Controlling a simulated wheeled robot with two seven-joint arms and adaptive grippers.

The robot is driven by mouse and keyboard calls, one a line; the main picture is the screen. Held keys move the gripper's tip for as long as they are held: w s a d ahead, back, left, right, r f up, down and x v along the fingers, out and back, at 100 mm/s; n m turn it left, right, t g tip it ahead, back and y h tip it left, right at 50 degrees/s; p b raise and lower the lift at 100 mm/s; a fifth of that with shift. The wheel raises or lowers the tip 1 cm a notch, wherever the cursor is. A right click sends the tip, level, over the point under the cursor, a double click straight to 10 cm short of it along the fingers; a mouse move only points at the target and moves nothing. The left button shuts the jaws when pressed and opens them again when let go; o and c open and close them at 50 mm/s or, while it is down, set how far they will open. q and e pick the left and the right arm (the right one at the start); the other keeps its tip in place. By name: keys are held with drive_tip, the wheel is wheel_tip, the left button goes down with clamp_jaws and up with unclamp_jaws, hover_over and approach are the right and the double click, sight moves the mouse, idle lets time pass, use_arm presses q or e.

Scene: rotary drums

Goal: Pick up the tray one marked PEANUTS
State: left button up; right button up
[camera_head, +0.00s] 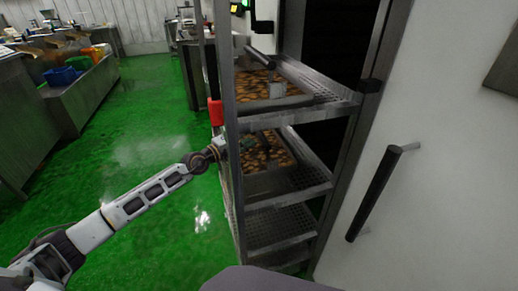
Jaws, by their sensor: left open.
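A metal rack holds two trays of brown, nut-like pieces. The upper tray (262,86) lies on the top visible shelf, and the lower tray (272,155) lies on the shelf below. No PEANUTS marking is readable on either tray. My left arm reaches in from the left, and its open gripper (222,147) is at the rack's near left post, level with the lower tray. The post and the dim light partly hide the fingers, so I cannot tell whether they touch the tray. My right gripper is not in view.
The rack's post (233,170) stands close to my left gripper. The lower shelves (280,228) look empty. A white door with a dark handle (378,190) is at the right. Green floor (130,130) is open to the left, with metal counters (85,95) beyond.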

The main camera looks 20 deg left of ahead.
sight(257, 133)
use_arm(q)
drive_tip(key=shift+w+d, duration=0.1)
drive_tip(key=shift+w, duration=0.05)
drive_tip(key=shift+w+d+p, duration=0.4)
drive_tip(key=shift+w+d, duration=0.5)
drive_tip(key=shift+d, duration=0.05)
drive_tip(key=shift+w+d, duration=0.3)
drive_tip(key=shift+w, duration=0.3)
drive_tip(key=shift+w+d+f, duration=0.1)
drive_tip(key=shift+w+d, duration=0.15)
drive_tip(key=shift+w, duration=0.1)
drive_tip(key=c, duration=0.9)
clamp_jaws()
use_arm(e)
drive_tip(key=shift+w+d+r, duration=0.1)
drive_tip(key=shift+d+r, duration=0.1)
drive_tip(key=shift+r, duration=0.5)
